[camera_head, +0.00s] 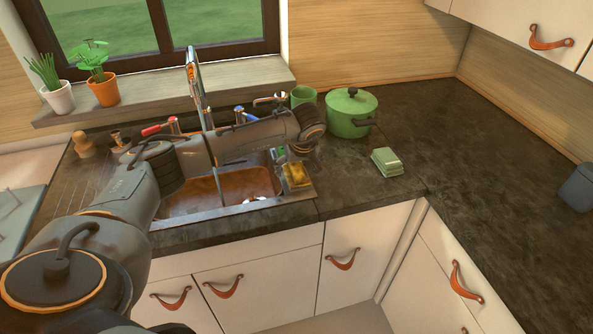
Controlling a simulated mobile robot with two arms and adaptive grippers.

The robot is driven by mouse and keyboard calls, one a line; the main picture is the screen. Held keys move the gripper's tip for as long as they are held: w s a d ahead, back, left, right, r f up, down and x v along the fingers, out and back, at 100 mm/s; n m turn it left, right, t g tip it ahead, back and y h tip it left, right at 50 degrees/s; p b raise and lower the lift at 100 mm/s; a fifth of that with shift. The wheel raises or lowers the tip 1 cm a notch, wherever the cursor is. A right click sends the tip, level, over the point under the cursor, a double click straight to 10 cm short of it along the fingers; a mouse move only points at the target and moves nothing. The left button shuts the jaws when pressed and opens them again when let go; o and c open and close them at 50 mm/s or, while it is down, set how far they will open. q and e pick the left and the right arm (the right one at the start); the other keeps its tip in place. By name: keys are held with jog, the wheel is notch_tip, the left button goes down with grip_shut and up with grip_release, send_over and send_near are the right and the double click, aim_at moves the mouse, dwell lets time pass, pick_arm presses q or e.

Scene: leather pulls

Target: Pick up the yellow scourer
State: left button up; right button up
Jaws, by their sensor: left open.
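The yellow scourer (295,177) is a small yellow block at the right rim of the sink. My left arm comes in from the left and crosses above the sink. My left gripper (297,156) is small and dark in the picture, below the wrist and just above and behind the scourer. It is open. The arm and wrist hide part of the area behind the scourer, and I cannot tell whether the fingers touch it. My right gripper is not in view.
The brown sink (245,187) lies below my arm, with a tall tap (195,85) behind it. A green pot (351,113), a green cup (303,95) and a pale green block (386,162) stand to the right. The dark counter (470,130) further right is mostly clear.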

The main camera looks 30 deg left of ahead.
aim_at(297, 168)
pick_arm(q)
jog(key=shift+w+a+f, duration=0.15)
jog(key=shift+f, duration=0.4)
jog(key=c, duration=1.3)
jog(key=shift+r+b, duration=0.2)
jog(key=shift+b, duration=0.15)
jog(key=shift+c, duration=0.2)
jog(key=shift+r, duration=0.35)
jog(key=r+b, duration=0.1)
jog(key=r, duration=0.1)
jog(key=r+b, duration=0.1)
jog(key=r, duration=0.2)
jog(key=shift+d+r, duration=0.2)
jog(key=shift+r, duration=0.1)
jog(key=s+d+b, duration=0.5)
jog(key=s+d, duration=0.8)
jog(key=d, duration=0.2)
jog(key=shift+r, duration=0.2)
